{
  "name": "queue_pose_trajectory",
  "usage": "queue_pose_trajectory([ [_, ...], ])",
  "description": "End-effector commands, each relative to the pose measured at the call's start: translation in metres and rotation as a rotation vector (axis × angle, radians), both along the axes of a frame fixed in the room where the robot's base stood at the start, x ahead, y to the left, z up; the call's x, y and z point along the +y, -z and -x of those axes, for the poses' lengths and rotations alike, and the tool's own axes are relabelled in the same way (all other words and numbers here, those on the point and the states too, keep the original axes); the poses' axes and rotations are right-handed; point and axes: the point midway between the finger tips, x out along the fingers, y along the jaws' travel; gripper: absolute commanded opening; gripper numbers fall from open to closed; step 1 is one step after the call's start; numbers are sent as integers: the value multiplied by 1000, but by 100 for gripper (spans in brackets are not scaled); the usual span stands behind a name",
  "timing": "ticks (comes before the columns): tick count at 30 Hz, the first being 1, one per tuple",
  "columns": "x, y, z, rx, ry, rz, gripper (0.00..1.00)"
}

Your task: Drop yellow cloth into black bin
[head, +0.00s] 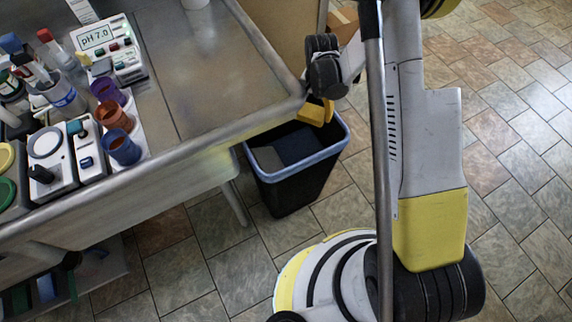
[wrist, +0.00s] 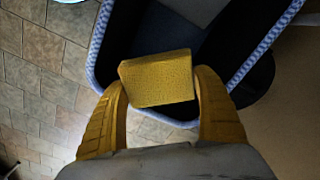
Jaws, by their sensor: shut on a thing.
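The yellow cloth (wrist: 157,79) is a folded block between the two yellow fingers of my gripper (wrist: 160,100). My gripper is shut on it. In the head view the cloth (head: 310,114) shows at the tip of my gripper (head: 319,110), at the bin's back edge. The black bin (head: 290,193) stands on the floor beside the metal table, with a pale blue liner over its rim. In the wrist view the bin's rim (wrist: 97,45) surrounds the cloth on the far sides, and the cloth is over the opening. Dark and grey contents show inside.
The metal table (head: 205,75) runs along the left, its corner close to my gripper. On it stand a pH meter (head: 105,48), bottles, coloured cups (head: 121,147) and a scale (head: 48,155). Tiled floor (head: 530,190) is clear at the right.

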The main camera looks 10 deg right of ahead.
Motion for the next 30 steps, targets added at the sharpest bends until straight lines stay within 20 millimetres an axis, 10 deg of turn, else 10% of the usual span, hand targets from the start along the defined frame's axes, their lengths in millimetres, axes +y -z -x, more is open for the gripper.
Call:
queue_pose_trajectory([
  [3,0,0,0,0,0,0,100],
  [14,0,-10,0,0,0,0,100],
  [30,0,-112,0,0,0,0,100],
])
